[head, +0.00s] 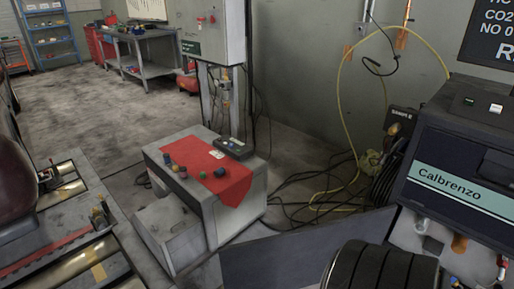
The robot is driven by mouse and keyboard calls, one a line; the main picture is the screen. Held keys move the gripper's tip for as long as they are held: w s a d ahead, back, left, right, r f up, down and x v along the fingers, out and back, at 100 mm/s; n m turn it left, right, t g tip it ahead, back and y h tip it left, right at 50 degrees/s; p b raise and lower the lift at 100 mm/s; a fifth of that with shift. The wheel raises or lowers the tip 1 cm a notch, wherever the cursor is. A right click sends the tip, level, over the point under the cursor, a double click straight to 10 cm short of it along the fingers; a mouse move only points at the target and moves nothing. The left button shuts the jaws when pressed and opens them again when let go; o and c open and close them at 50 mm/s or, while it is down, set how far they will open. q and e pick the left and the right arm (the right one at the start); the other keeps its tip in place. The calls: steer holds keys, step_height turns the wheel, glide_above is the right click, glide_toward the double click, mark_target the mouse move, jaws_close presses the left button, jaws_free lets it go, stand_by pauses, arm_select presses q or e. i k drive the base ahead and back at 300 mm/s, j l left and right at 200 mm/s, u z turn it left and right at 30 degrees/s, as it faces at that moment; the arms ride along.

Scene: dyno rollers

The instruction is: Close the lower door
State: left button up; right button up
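A dark machine labelled Calbrenzo (445,178) stands at the right. Below it, a flat dark grey panel (300,250) stands out to the left at an angle; it looks like an open lower door, but its hinge and lower edge are hidden or cut off by the frame. Behind the panel's left end is a low grey cabinet (237,215) with a lighter grey box-like part (172,234) at its front left. I cannot tell whether that part opens. Neither of my grippers is in view.
A black ribbed round object (378,268) stands in front of the panel at the bottom. Hoses and cables (330,180) lie by the wall. Rollers (95,260) are at lower left. The floor (80,110) behind is clear.

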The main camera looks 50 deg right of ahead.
mark_target(298, 259)
steer(key=i+j+z, duration=0.15)
steer(key=i, duration=0.3)
steer(key=i+j+z, duration=0.15)
steer(key=i, duration=0.25)
steer(key=i+z, duration=0.15)
steer(key=z, duration=0.25)
steer(key=i+z, duration=0.15)
steer(key=z, duration=0.25)
steer(key=i+z, duration=0.1)
steer(key=z, duration=0.3)
steer(key=i+j+z, duration=0.15)
steer(key=z, duration=0.3)
